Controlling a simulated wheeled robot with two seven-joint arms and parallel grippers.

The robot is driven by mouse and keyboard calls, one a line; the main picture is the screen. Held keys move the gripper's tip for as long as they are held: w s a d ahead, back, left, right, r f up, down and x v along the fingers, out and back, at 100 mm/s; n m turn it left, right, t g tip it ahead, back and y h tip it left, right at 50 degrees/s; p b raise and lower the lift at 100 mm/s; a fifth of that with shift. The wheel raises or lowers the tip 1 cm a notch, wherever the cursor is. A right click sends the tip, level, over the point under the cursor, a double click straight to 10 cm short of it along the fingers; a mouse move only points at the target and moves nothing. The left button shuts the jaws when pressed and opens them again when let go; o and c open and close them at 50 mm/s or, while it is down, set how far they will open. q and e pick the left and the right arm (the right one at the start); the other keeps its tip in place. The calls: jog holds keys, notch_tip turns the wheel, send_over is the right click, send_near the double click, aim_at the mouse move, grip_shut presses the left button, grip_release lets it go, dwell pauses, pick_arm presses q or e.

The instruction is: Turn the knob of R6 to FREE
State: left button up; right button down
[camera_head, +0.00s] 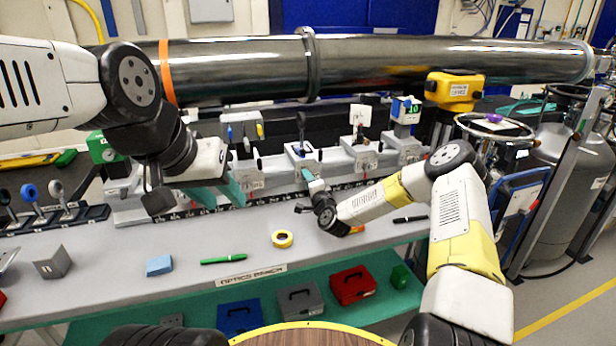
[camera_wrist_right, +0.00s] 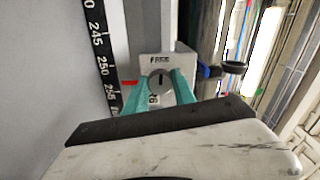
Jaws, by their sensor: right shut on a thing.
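In the right wrist view, the white face of R6 (camera_wrist_right: 151,62) carries the word FREE above a grey round knob (camera_wrist_right: 160,79). An R6 label, partly hidden, shows below the knob. The knob has a dark, roughly upright line on it. The teal fingers of my right gripper (camera_wrist_right: 167,88) are on both sides of the knob, shut on it. In the head view, my right gripper (camera_head: 313,183) reaches the front of a carrier on the rail; the knob is hidden there. My left gripper (camera_head: 220,192) is open and empty above the bench, left of it.
Other carriers (camera_head: 361,155) stand along the rail. A scale strip (camera_wrist_right: 102,60) runs beside R6. A large metal pipe (camera_head: 400,62) spans above.

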jog(key=shift+f+n, duration=0.1)
jog(key=shift+n, duration=0.4)
jog(key=c, duration=1)
grip_release()
jog(key=shift+c, duration=0.2)
jog(key=v, duration=0.8)
